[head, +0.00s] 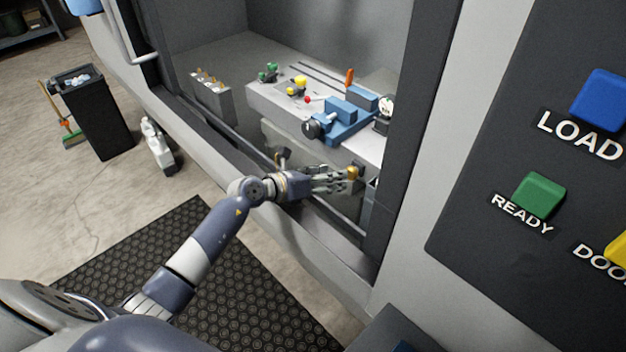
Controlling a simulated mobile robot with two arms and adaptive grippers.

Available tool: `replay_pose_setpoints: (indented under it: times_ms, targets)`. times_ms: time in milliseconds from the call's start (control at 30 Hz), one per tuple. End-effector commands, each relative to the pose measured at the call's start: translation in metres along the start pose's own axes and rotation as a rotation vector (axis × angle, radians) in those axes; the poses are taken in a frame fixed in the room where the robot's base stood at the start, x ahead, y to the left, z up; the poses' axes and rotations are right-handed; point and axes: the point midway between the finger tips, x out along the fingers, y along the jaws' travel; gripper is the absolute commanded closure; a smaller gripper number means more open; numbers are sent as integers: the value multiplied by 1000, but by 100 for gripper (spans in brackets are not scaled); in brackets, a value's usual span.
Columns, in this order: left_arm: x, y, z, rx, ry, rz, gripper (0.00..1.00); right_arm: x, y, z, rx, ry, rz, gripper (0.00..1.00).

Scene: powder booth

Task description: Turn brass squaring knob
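A small brass-coloured knob (352,172) shows at the front of the machine opening, below the worktable's front edge. My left gripper (350,180) reaches in over the sill from the left, its fingers stretched out to the right. Its fingertips are right at the brass knob and partly cover it. I cannot tell whether they touch it or close on it. My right gripper is not in view.
The machine's worktable (270,98) carries a blue vise (345,122) and small coloured parts. A grey block (210,97) with brass-topped pieces stands left. The door frame (415,130) and button panel (535,130) bound the right. A black bin (100,125) stands far left.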

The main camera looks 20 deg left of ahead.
Motion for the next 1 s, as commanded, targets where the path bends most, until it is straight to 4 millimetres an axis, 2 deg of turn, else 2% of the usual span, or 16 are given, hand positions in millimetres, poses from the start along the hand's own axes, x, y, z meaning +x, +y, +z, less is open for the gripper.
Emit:
replay_pose_setpoints:
  times_ms: [100, 333, 500, 800, 933, 1000]
  targets:
    - [-24, 1, -1, 2, 2, 2, 47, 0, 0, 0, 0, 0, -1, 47]
    - [-52, 1, -1, -1, 1, 0, 47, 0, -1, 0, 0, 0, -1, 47]
    - [-58, 0, -1, 0, 1, -1, 47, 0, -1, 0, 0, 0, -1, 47]
    - [-58, -1, 1, -6, -6, -3, 47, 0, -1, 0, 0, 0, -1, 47]
    - [-60, -18, 13, -79, -89, -41, 47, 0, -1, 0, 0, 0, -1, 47]
    - [-64, -34, 27, -170, -184, -77, 47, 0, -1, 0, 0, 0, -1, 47]
